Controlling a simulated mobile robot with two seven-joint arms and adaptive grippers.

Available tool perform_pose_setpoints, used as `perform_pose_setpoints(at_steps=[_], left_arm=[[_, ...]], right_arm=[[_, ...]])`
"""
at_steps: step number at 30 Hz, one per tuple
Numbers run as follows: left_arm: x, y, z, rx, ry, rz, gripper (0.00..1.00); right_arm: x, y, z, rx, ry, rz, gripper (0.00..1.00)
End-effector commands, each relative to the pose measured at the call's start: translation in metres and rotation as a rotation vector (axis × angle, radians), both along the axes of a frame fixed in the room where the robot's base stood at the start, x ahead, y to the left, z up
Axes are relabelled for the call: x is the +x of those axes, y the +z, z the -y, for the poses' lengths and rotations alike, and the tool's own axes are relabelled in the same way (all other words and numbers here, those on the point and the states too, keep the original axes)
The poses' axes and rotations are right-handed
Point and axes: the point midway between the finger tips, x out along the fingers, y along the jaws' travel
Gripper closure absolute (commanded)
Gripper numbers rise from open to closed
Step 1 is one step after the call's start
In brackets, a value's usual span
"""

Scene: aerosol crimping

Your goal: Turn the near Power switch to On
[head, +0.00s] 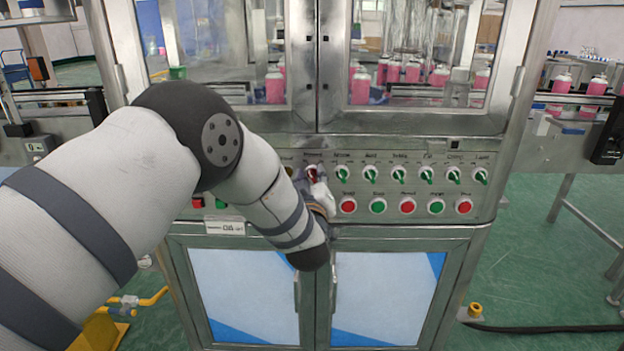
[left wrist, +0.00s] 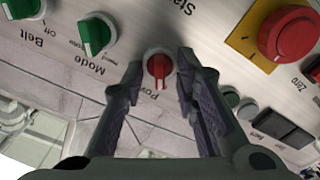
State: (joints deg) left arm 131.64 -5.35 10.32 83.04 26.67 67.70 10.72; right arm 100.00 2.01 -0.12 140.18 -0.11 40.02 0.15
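The Power switch is a red rotary knob (left wrist: 158,64) with its label partly hidden between my fingers in the left wrist view. In the head view the red knob (head: 312,172) is at the left of the upper switch row. My left gripper (left wrist: 160,62) is open, with one fingertip on each side of the knob. The left finger is very close to it; I cannot tell whether either finger touches. In the head view the left gripper (head: 319,188) is at the panel, partly hidden by my forearm. My right gripper is not in view.
Green Mode (left wrist: 97,33) and Belt switches sit beside the knob. A red emergency button (left wrist: 288,32) on a yellow plate is on the other side. Red and green push buttons (head: 407,206) line the row below. Glass doors enclose pink cans above the panel (head: 486,203).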

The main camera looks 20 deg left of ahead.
Motion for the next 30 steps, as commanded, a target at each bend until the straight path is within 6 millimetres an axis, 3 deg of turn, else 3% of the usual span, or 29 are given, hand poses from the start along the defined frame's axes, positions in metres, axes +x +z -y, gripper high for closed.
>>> perform_pose_setpoints(at_steps=[1,5,17,30], left_arm=[[-0.0001,0.0002,0.0,0.0,0.0,0.0,0.72],[-0.0003,0.0,0.0002,0.0,0.0,0.0,1.0],[-0.0005,0.0003,0.0007,0.027,-0.001,-0.007,1.0],[-0.0005,0.0015,0.0024,0.331,-0.002,-0.094,1.0]], right_arm=[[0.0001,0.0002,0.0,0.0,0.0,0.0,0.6],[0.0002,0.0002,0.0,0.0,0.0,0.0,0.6],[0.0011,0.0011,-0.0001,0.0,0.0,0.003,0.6],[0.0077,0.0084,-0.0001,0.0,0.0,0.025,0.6]])
